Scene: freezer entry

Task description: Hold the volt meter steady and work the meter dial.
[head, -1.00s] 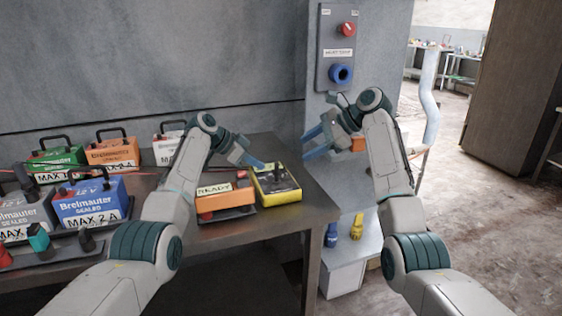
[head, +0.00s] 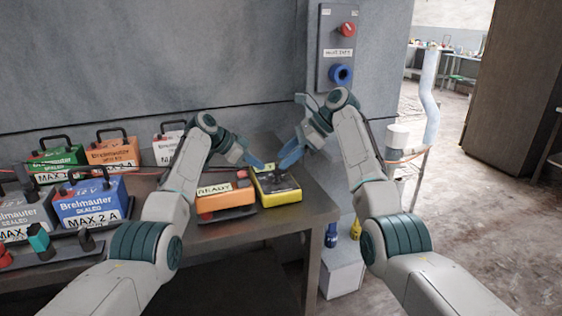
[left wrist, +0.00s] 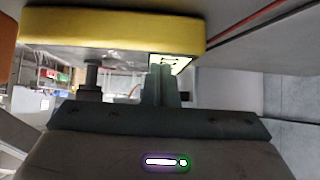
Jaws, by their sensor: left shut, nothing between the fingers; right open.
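The volt meter (head: 281,196) is a yellow-edged box with a dark face, lying near the right end of the bench. It also shows in the left wrist view (left wrist: 110,32), where a dark knob (left wrist: 92,76), seemingly the dial, stands out from its face. My left gripper (head: 260,165) is shut and empty at the meter's far left edge. In the left wrist view its fingertips (left wrist: 162,70) overlap a pale label or display; whether they touch it is unclear. My right gripper (head: 289,157) is open, just above the meter's far right side, and partly hides the dial area.
An orange box marked READY (head: 225,199) sits directly left of the meter. Several battery-like units, including a blue one (head: 91,203), fill the bench's left. A wall panel (head: 337,50) with red and blue knobs is behind. The bench top (head: 318,207) is clear right of the meter.

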